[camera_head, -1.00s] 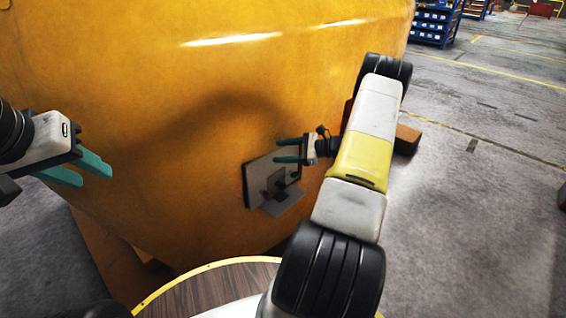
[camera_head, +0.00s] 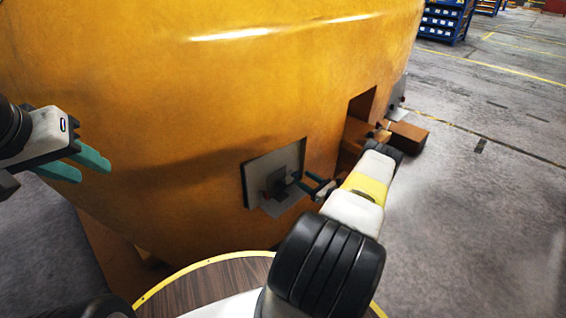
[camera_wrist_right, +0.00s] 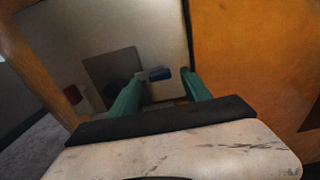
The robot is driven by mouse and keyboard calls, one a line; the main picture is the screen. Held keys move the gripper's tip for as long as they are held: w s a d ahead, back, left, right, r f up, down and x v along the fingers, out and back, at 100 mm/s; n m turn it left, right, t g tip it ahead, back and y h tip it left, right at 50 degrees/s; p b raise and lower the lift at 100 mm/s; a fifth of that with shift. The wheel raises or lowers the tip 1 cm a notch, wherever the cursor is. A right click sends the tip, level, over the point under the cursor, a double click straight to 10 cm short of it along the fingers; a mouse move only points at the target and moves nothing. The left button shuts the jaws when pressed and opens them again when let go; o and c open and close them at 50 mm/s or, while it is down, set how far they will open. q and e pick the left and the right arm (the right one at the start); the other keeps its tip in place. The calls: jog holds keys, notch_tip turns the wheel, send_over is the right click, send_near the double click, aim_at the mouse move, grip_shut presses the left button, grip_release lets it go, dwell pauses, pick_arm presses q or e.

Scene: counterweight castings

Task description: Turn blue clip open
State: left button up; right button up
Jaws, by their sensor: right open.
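A small blue clip (camera_wrist_right: 161,74) shows in the right wrist view on a pale plate (camera_wrist_right: 102,30), between the fingertips of my right gripper (camera_wrist_right: 162,80). The gripper is open, with one teal finger on each side of the clip; I cannot tell whether either touches it. In the head view my right gripper (camera_head: 303,182) is at the right part of the plate (camera_head: 256,168), which is set in the yellow casting. The clip is not clearly seen there. My left gripper (camera_head: 92,170) is open and empty at the left, in front of the casting.
A dark grey flap (camera_wrist_right: 113,75) and a red piece (camera_wrist_right: 72,95) are left of the clip. The yellow casting (camera_head: 180,100) fills much of the head view. A brown block (camera_head: 408,137) stands at its right.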

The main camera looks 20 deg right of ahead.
aim_at(293, 176)
jog(key=shift+x, duration=1.2)
grip_shut()
